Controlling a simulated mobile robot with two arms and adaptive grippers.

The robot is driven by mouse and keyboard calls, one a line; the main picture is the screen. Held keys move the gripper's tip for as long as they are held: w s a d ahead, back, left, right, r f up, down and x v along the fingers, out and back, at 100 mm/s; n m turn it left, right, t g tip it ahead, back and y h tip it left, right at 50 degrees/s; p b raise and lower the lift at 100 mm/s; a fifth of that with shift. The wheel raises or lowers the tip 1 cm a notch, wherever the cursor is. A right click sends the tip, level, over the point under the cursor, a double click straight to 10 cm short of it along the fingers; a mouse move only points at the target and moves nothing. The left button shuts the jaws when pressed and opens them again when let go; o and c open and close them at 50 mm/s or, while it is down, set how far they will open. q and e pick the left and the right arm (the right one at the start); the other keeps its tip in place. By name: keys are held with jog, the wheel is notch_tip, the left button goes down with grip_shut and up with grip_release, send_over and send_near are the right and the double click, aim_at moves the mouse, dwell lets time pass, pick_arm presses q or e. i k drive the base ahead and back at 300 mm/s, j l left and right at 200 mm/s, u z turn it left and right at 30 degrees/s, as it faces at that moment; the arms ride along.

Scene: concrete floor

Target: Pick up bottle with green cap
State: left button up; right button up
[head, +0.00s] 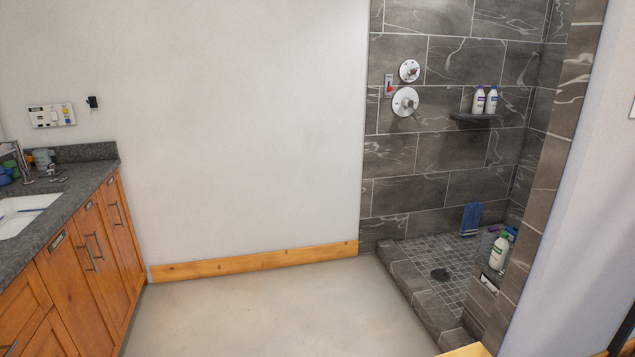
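A white bottle with a green cap (499,253) stands upright at the right, on a low tiled ledge at the near side of the shower. Small blue and green items (512,233) sit just behind it, too small to make out well. Two more white bottles stand on a dark corner shelf (473,116) higher up: one (479,100) has a purple or dark cap, the other (492,100) a blue-purple one. Neither of my grippers shows in the head view.
A wooden vanity (88,255) with a dark stone top and white sink (20,214) stands at the left. A raised tiled curb (420,292) edges the shower floor. A blue towel-like item (470,219) is by the back wall. The concrete floor (270,310) between is clear.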

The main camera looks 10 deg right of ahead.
aim_at(499, 253)
jog(key=i+j, duration=0.15)
jog(key=i, duration=1.05)
jog(key=i+j, duration=0.15)
jog(key=i, duration=1)
